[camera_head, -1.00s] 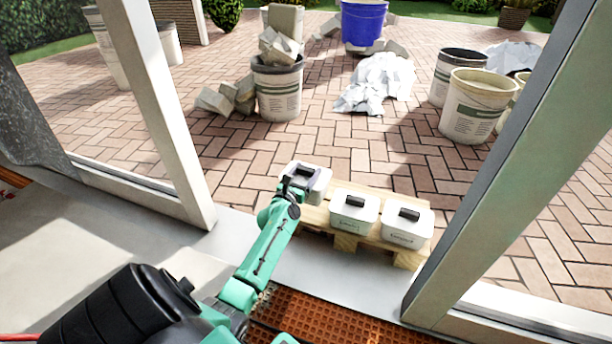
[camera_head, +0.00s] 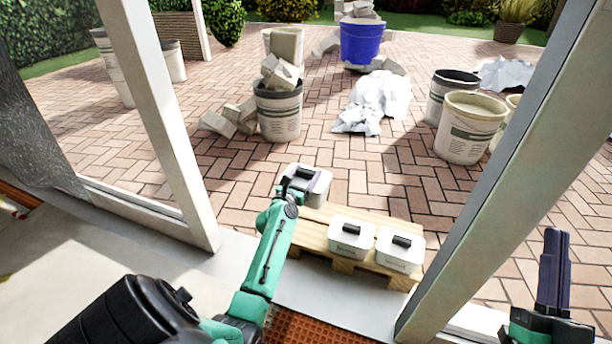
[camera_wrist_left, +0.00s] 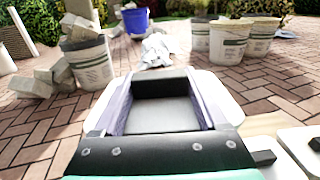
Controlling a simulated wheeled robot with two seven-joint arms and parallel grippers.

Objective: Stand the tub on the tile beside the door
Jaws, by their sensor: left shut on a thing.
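Three white tubs with dark handles are at the doorway. My left gripper (camera_head: 300,180) is shut on the handle of the left tub (camera_head: 322,186), at the far left part of the wooden pallet (camera_head: 318,224). I cannot tell whether this tub touches the pallet. Its white lid (camera_wrist_left: 222,95) shows around my fingers in the left wrist view. The middle tub (camera_head: 350,243) and right tub (camera_head: 398,258) stand on the pallet's near side. My right gripper (camera_head: 553,245) is at the lower right, away from the tubs; its finger gap is unclear. I cannot make out a distinct tile.
White door posts (camera_head: 165,125) and (camera_head: 500,150) frame the opening. Outside on brick paving are a bucket of rubble (camera_head: 279,112), a blue tub (camera_head: 361,42), crumpled white sheeting (camera_head: 375,100) and several pale buckets (camera_head: 468,128). An orange grid mat (camera_head: 300,329) lies inside the threshold.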

